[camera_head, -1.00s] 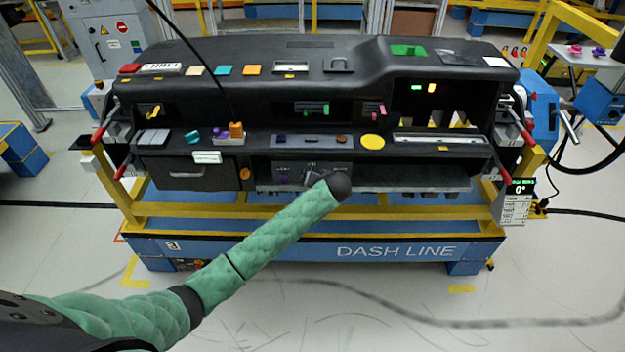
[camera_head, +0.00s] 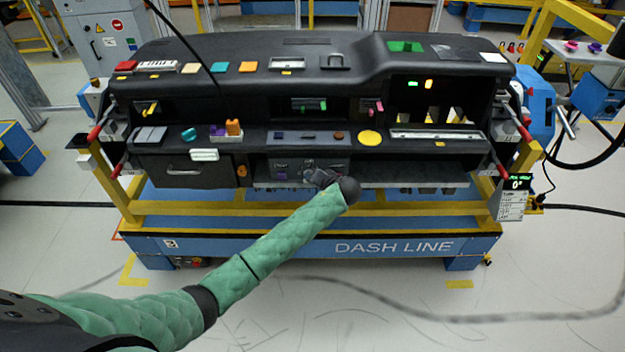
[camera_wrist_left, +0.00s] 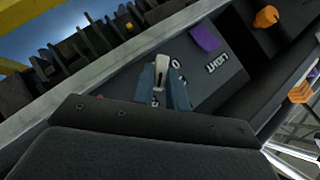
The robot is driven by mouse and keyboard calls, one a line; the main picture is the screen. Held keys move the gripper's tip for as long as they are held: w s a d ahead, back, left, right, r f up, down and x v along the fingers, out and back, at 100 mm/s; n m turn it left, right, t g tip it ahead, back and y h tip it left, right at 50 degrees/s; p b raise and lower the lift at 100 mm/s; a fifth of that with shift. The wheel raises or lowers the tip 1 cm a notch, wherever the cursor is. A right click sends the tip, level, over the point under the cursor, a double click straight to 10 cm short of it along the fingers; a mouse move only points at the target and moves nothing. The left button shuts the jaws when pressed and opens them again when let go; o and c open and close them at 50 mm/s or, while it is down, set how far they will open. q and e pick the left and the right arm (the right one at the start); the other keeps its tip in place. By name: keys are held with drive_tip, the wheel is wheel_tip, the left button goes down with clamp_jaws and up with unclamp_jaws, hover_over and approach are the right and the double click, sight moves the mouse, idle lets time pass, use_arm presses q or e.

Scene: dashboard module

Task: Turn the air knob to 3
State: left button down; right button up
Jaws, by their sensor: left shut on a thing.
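The dashboard (camera_head: 300,80) stands on a yellow and blue stand. A small dark control panel (camera_head: 283,164) sits low in its middle. My left gripper (camera_head: 312,178) reaches this panel from the front. In the left wrist view my left gripper (camera_wrist_left: 165,82) has its two blue-grey fingers shut on a pale grey knob (camera_wrist_left: 168,63) with a dark line. The fingers hide part of the white figures round the knob, so its setting cannot be read. A purple piece (camera_wrist_left: 204,39) and an upside-down "LIGHT" label lie beside it. My right gripper is not in view.
A display (camera_head: 517,183) on the right post reads 0°. An open shelf (camera_head: 410,173) lies right of the panel, and a closed drawer (camera_head: 185,171) lies left. An orange knob (camera_wrist_left: 266,16) shows in the left wrist view.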

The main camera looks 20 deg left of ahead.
use_arm(q)
drive_tip(key=c, duration=1.4)
unclamp_jaws()
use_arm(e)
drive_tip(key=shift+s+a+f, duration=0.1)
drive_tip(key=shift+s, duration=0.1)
